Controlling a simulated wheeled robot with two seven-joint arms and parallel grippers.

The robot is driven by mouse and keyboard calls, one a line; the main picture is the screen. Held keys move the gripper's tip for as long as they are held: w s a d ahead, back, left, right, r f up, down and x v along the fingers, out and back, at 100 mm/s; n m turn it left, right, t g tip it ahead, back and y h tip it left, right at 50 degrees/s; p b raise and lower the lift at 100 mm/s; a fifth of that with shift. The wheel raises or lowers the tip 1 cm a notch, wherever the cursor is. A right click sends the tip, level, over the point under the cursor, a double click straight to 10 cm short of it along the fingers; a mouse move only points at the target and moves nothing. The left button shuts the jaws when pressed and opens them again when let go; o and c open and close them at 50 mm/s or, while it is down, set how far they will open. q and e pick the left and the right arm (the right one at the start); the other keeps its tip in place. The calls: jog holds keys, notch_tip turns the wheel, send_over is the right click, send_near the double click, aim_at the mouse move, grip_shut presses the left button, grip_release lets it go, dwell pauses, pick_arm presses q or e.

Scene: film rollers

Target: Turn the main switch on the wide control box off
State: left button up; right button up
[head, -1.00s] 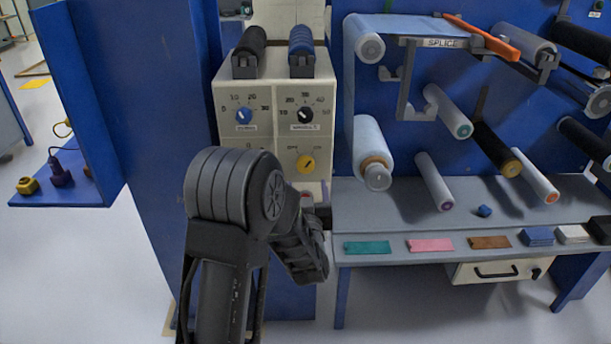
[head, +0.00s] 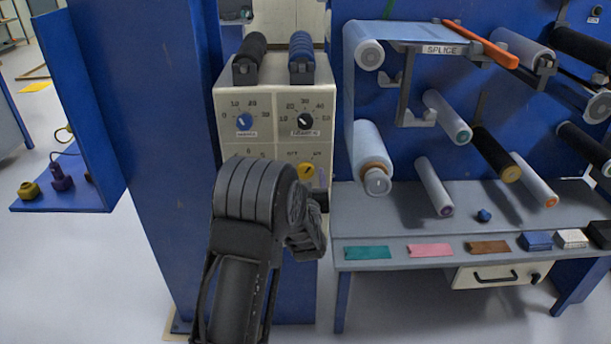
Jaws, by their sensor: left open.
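The wide cream control box (head: 270,100) stands left of centre on a blue cabinet. Its yellow main switch (head: 306,170) is a round knob low on the right of the front face, below small off and on labels. My arm partly covers the knob, and I cannot tell its exact setting. My left gripper (head: 315,200) is just below and to the right of the knob, mostly hidden behind my own wrist. It is open; I cannot tell whether it touches the knob. My right gripper is out of view.
A blue dial (head: 244,122) and a black dial (head: 305,121) sit higher on the box, with two rollers (head: 301,55) on top. My arm hides the lower left of the face. A grey shelf (head: 390,215) and film rollers (head: 371,160) stand close on the right.

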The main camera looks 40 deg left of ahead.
pick_arm(q)
jog(key=shift+w+a, duration=0.15)
jog(key=shift+c, duration=0.2)
jog(key=c, duration=1.3)
jog(key=shift+f+n+b, duration=0.15)
jog(key=shift+n+b, duration=0.25)
jog(key=shift+b, duration=0.4)
jog(key=n+b, duration=1.1)
jog(key=b, duration=0.7)
jog(key=shift+n, duration=0.4)
jog(key=shift+b, duration=0.4)
jog(key=shift+r+n+b, duration=0.2)
jog(key=shift+n+b, duration=0.25)
jog(key=shift+n, duration=0.35)
